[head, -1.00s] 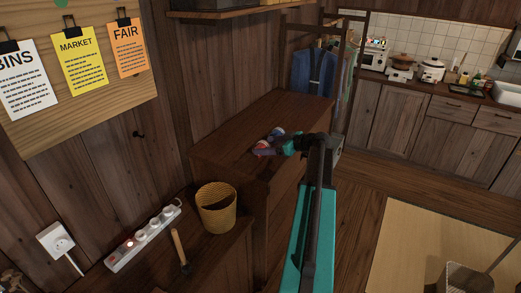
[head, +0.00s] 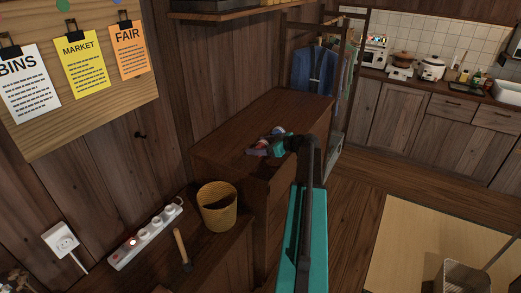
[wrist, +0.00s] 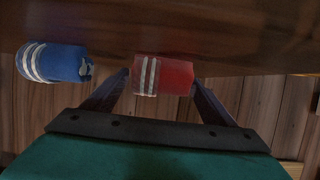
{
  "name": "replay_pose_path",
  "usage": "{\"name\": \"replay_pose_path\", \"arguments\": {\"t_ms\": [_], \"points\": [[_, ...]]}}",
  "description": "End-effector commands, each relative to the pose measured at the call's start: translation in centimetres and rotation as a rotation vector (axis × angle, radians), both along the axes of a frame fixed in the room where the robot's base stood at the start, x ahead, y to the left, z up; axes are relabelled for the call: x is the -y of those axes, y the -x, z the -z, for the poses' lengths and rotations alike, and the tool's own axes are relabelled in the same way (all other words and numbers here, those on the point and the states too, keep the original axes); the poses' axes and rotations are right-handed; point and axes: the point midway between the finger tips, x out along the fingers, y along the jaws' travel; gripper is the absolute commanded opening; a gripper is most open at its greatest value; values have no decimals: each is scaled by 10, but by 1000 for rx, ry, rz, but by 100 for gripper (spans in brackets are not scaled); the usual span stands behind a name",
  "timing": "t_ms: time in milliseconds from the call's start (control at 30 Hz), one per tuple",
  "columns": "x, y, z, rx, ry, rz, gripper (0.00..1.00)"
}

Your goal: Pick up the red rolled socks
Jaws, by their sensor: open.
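The red rolled socks (wrist: 172,76), with white stripes, lie on the dark wooden cabinet top. In the wrist view they sit between the two fingers of my open gripper (wrist: 163,78), one finger on each side. I cannot tell whether either finger touches them. In the head view the gripper (head: 265,148) is over the cabinet top, and its fingers and the arm hide most of the socks.
Blue rolled socks (wrist: 54,62) with white stripes lie left of the red ones in the wrist view. The wooden cabinet (head: 245,125) has free room on top. A wicker basket (head: 218,207), a power strip (head: 147,235) and a hammer (head: 181,247) are on a nearer surface.

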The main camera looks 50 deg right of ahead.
Motion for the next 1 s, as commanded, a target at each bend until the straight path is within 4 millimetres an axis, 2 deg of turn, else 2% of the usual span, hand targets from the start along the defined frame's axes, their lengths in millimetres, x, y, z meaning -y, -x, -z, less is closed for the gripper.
{"name": "replay_pose_path", "arguments": {"t_ms": [67,300,733,1000], "points": [[0,0,0,0,0,0,77],[0,0,0,0,0,0,36],[1,1,-3,0,0,1,35],[1,1,-17,1,2,0,35]]}}
